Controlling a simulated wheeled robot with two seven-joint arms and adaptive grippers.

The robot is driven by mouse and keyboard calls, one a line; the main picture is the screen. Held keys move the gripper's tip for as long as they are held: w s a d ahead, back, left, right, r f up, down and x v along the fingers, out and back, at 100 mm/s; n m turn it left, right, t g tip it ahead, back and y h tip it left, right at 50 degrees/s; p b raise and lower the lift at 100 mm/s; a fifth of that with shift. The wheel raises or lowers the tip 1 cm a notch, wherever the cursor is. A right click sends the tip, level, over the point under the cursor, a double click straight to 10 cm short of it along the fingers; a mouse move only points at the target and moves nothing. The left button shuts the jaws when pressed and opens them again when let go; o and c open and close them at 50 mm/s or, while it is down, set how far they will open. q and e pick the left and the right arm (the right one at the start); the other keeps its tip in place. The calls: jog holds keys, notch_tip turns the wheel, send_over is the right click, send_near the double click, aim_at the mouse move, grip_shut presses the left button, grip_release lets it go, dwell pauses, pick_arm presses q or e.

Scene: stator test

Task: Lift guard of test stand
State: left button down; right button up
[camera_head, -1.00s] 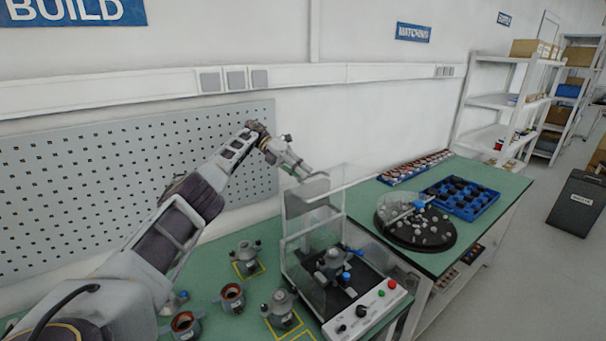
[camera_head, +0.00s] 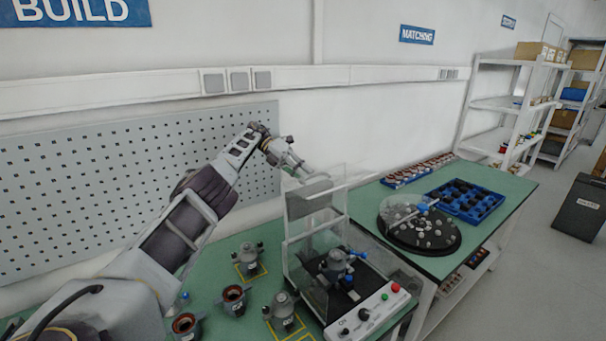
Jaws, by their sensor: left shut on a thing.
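The test stand (camera_head: 372,313) sits on the green bench, with a motor-like unit (camera_head: 336,266) and blue parts on its black base. Its clear guard (camera_head: 316,212) stands raised above the back of the stand, and I see into the stand from the front. My left gripper (camera_head: 301,173) is at the upper edge of the guard and is shut on it; the fingertips are small and hard to make out. My left arm reaches in from the lower left. My right gripper is not in view.
Several stator units, including one (camera_head: 233,300), stand on the bench left of the stand, near my arm. To the right are a round black tray (camera_head: 419,243) and a blue compartment tray (camera_head: 464,201). A pegboard (camera_head: 120,190) and wall are behind.

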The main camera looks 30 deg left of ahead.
pick_arm(q)
jog(key=shift+s+a+f, duration=0.1)
jog(key=shift+s+f, duration=0.05)
jog(key=shift+f, duration=0.6)
jog(key=c, duration=1.7)
grip_release()
jog(key=shift+o, duration=0.9)
jog(key=shift+a, duration=0.1)
jog(key=shift+w+r, duration=0.1)
jog(key=shift+w, duration=0.15)
jog(key=shift+r, duration=0.15)
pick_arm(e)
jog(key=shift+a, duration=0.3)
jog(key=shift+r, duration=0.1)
pick_arm(q)
jog(key=shift+s+d+r+p, duration=0.2)
jog(key=shift+d+r+p, duration=0.05)
jog(key=shift+d+p, duration=0.35)
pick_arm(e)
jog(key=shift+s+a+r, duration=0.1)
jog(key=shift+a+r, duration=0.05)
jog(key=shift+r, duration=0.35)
